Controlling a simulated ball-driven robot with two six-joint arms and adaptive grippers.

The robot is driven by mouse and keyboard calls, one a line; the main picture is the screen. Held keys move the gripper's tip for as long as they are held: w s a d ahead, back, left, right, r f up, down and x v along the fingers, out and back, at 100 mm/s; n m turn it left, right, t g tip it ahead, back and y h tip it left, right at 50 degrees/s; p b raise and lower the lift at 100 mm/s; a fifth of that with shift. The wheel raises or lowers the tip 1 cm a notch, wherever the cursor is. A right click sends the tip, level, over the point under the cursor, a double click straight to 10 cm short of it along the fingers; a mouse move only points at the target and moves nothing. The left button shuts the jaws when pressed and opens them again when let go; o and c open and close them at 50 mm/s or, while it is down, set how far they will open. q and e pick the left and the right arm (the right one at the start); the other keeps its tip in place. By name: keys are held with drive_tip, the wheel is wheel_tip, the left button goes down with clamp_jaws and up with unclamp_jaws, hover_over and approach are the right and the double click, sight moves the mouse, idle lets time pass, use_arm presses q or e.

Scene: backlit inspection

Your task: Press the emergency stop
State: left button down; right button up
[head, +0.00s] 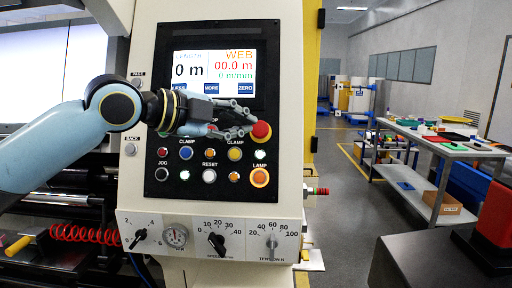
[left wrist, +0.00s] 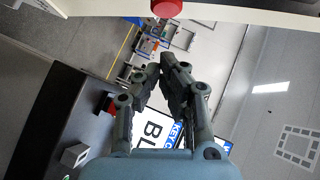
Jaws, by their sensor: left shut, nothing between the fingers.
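A red mushroom-shaped button (head: 261,131), which looks like the emergency stop, sits at the right edge of the black control panel (head: 152,186). My left gripper (head: 246,124) reaches across the panel from the left, with its fingertips just left of this button. Whether they touch it I cannot tell in the head view. In the left wrist view the red button (left wrist: 166,8) is at the top edge, and the shut, empty fingers (left wrist: 172,62) show apart from it in the picture. My right gripper is in neither view.
An orange lamp button (head: 259,177) and several smaller buttons sit below. A display (head: 214,73) is above. A workbench (head: 440,200) with loose items stands at the right, with open floor between.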

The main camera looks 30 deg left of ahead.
sight(265, 132)
use_arm(q)
drive_tip(key=w+b, duration=0.1)
drive_tip(key=w, duration=0.1)
drive_tip(key=w+f+b, duration=0.1)
drive_tip(key=w+f, duration=0.1)
drive_tip(key=w, duration=0.1)
drive_tip(key=shift+w+d+b, duration=0.15)
drive_tip(key=shift+w+b, duration=0.2)
drive_tip(key=shift+b, duration=0.05)
drive_tip(key=shift+w+a+f, duration=0.1)
drive_tip(key=shift+w+a, duration=0.1)
drive_tip(key=shift+w, duration=0.2)
drive_tip(key=shift+w+a+f+b, duration=0.5)
drive_tip(key=shift+w+b, duration=0.25)
drive_tip(key=shift+b, duration=0.3)
drive_tip(key=shift+s+d+r, duration=0.1)
